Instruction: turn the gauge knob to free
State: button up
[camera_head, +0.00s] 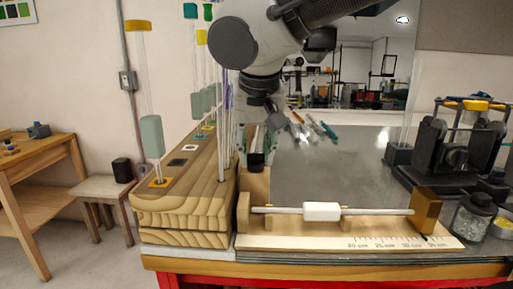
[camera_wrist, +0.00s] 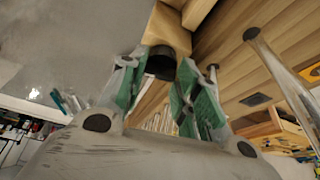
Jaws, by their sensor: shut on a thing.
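The black gauge knob (camera_head: 256,162) stands on the light wooden block at the left end of the gauge (camera_head: 300,236). In the wrist view the knob (camera_wrist: 160,64) sits between the green-padded fingers of my gripper (camera_wrist: 157,72). My gripper (camera_head: 254,143) comes down from above in the head view and is shut on the knob. The fingers partly hide it, and no marking on it can be read. The gauge carries a rail with a white slider (camera_head: 322,211), a brown end block (camera_head: 426,210) and a printed scale.
A stepped wooden rack (camera_head: 190,215) with upright rods and coloured blocks stands close left of my gripper. A black clamp device (camera_head: 455,150) and a glass jar (camera_head: 473,214) stand at the right.

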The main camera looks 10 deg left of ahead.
dwell(0.3)
jog(key=o, duration=1)
